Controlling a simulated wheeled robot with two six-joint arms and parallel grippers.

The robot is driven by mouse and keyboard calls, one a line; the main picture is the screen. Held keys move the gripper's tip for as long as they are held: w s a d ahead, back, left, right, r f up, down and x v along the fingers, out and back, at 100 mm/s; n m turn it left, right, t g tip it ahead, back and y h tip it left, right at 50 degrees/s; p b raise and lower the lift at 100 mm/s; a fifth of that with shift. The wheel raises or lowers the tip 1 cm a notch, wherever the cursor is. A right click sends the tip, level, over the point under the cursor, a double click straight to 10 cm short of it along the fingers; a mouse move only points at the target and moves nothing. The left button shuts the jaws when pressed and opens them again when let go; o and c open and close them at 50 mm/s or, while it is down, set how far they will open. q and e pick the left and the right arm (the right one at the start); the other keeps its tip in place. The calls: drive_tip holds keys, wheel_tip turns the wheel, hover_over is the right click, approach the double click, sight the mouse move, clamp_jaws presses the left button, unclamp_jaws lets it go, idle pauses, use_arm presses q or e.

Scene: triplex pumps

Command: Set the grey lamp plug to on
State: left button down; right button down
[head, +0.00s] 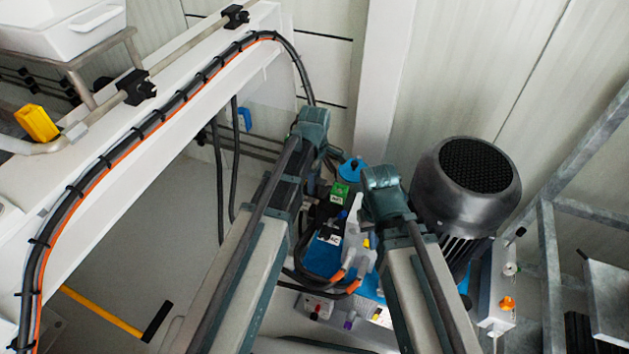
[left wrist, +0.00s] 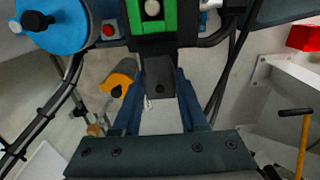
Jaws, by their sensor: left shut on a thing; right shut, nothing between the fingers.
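In the left wrist view, my left gripper (left wrist: 158,92) is shut on a dark grey block, which looks like the grey lamp plug (left wrist: 160,76). The block sits directly below a green square housing (left wrist: 151,17), and I cannot tell its setting. In the head view, the green housing (head: 338,192) is on the pump unit, and my left gripper (head: 318,160) is beside it with its fingertips hidden. My right gripper (head: 382,185) is to the right, near the big dark motor; its fingers are hidden by its own wrist.
A large dark motor (head: 466,185) stands right of my right gripper. A blue round cap (left wrist: 50,25) is close left of the green housing in the left wrist view. Black cables (head: 297,75) run along a white beam (head: 215,60). A metal frame (head: 550,265) is at the right.

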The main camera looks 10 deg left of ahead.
sight(327, 193)
use_arm(q)
drive_tip(key=shift+d, duration=0.1)
drive_tip(key=shift+s+d, duration=0.2)
drive_tip(key=shift+d, duration=0.7)
drive_tip(key=shift+s+d, duration=0.2)
drive_tip(key=shift+d, duration=0.7)
drive_tip(key=shift+c, duration=2.2)
unclamp_jaws()
drive_tip(key=shift+r, duration=0.1)
wheel_tip(327, 193, up, 14)
drive_tip(key=p, duration=1.4)
drive_tip(key=shift+f, duration=0.2)
